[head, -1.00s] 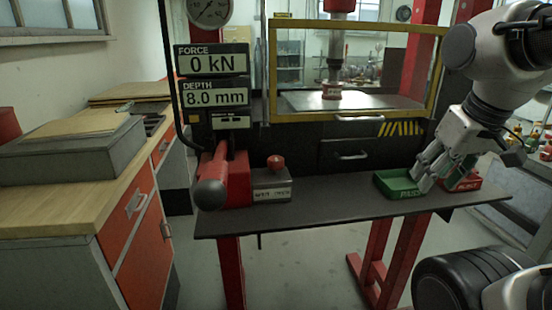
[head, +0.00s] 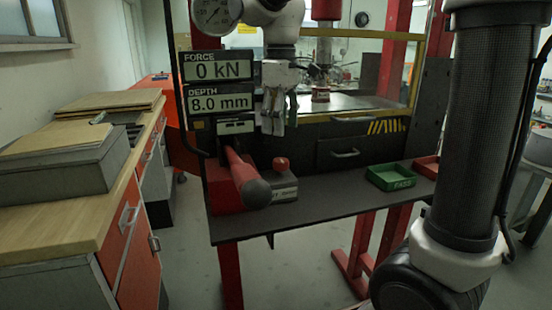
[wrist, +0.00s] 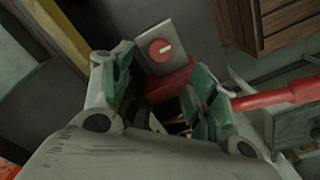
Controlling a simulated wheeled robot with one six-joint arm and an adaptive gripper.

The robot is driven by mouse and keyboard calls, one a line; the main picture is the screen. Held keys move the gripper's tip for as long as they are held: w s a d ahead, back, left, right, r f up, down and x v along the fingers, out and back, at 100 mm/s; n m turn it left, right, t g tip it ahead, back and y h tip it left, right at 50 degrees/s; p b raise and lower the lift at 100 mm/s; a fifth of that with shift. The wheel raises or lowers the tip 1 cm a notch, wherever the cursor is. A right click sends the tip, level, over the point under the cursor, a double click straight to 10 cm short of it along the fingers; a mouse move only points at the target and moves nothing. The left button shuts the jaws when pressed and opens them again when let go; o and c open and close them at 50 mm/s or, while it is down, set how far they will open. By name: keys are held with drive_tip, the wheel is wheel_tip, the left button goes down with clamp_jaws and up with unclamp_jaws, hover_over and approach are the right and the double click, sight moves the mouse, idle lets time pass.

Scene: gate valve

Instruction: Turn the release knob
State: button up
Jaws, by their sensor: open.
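The release knob (head: 281,163) is a small red knob on top of a grey block (head: 285,187) on the dark bench shelf. The wrist view shows this knob (wrist: 160,49) from above, round and red with a pale line, on a grey plate. My gripper (head: 275,125) hangs pointing down above the knob, in front of the press and beside the display panel. In the wrist view my gripper (wrist: 160,75) has its green-padded fingers spread apart, with nothing between them. The knob appears beyond the fingertips, clear of both.
A red lever (head: 240,172) with a dark ball end stands just left of the block. The display (head: 219,84) reads 0 kN and 8.0 mm. A green PASS tray (head: 391,177) and a red tray (head: 427,167) lie right. The middle of the shelf (head: 330,197) is bare.

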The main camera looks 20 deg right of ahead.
sight(281, 160)
wheel_tip(281, 160, down, 10)
drive_tip(key=shift+r, duration=0.15)
drive_tip(key=c, duration=1)
